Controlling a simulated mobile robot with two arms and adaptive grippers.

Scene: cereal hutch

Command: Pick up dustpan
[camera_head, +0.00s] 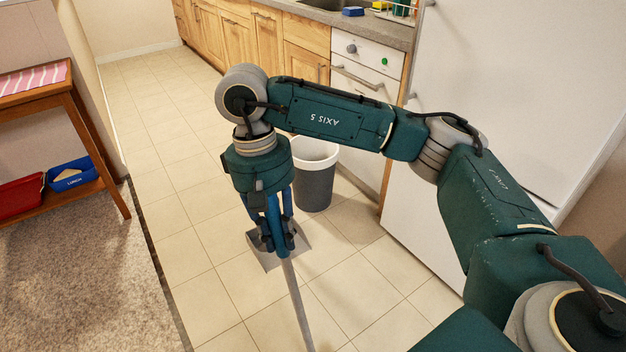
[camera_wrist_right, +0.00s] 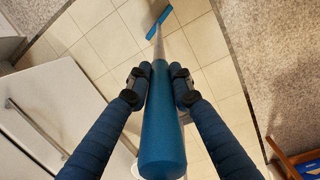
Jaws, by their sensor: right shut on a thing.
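From the handle a thin grey shaft (camera_head: 298,310) runs down and toward me, leaving the head view at the bottom edge. In the right wrist view the shaft ends in a blue crosspiece (camera_wrist_right: 158,22) over the tiles. My left gripper is out of view.
A white-and-grey bin (camera_head: 314,180) stands just behind my right gripper. The white fridge (camera_head: 500,110) is on the right, with wooden cabinets (camera_head: 235,45) at the back. A wooden shelf unit (camera_head: 90,130) stands on the carpet (camera_head: 75,270) at left. Tiles in between are open.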

